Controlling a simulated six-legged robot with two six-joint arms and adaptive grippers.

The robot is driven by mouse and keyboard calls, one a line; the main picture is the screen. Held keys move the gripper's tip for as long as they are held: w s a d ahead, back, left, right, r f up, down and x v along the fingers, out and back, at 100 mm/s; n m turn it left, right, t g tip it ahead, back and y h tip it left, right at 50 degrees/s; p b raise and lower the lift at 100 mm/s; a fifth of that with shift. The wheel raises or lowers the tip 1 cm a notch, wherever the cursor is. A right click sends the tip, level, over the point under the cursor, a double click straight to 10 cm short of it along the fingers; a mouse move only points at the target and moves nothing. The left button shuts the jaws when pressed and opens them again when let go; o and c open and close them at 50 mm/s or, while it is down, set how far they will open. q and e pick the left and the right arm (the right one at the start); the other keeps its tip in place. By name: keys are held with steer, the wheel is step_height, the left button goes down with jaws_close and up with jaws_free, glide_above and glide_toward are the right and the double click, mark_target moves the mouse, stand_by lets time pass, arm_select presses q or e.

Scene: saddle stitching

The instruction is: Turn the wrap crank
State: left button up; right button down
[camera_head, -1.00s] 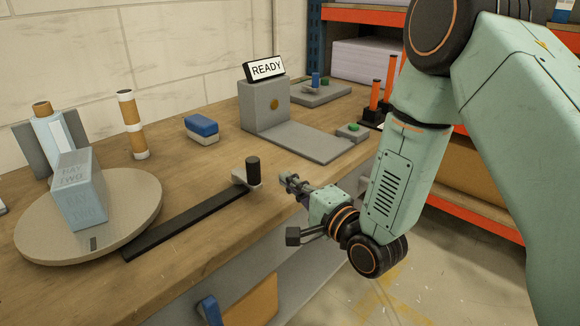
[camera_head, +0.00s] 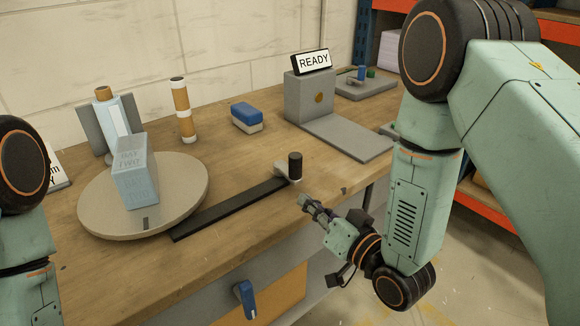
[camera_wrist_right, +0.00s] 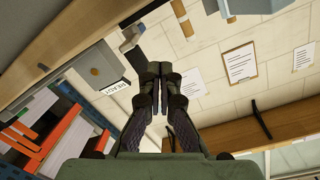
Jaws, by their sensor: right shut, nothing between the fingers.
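The wrap crank is a long black bar (camera_head: 225,211) running from beside the round turntable (camera_head: 186,200) to a grey end piece with an upright black knob (camera_head: 295,165) near the bench's front edge. A pale blue wrapped block (camera_head: 134,180) stands on the turntable. My right gripper (camera_head: 305,202) is shut and empty, just in front of and below the knob in the head view, apart from it. Its closed fingers also show in the right wrist view (camera_wrist_right: 151,85). My left gripper is out of view; only part of my left arm shows at the left edge.
A blue and white block (camera_head: 246,117), an orange-banded roll (camera_head: 183,112) and a grey stand with a READY sign (camera_head: 313,62) are behind the crank. A blue handle (camera_head: 244,298) sticks out from the bench front.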

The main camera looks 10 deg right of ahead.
steer(key=w+a+n, duration=0.2)
steer(key=w+n, duration=0.1)
steer(key=n, duration=0.5)
steer(key=w+a+r+n, duration=0.1)
steer(key=w+a+n, duration=0.1)
steer(key=n, duration=0.6)
steer(key=w+a+n+y, duration=0.1)
steer(key=w+a+n, duration=0.1)
steer(key=n, duration=0.6)
steer(key=shift+w+r, duration=0.15)
steer(key=shift+w, duration=0.65)
steer(key=shift+w+d, duration=0.25)
steer(key=shift+d, duration=0.3)
steer(key=shift+w+d, duration=0.25)
steer(key=shift+d, duration=0.25)
steer(key=shift+w+d+b, duration=0.1)
steer(key=shift+d+b, duration=0.2)
steer(key=shift+d, duration=0.55)
steer(key=shift+d, duration=0.2)
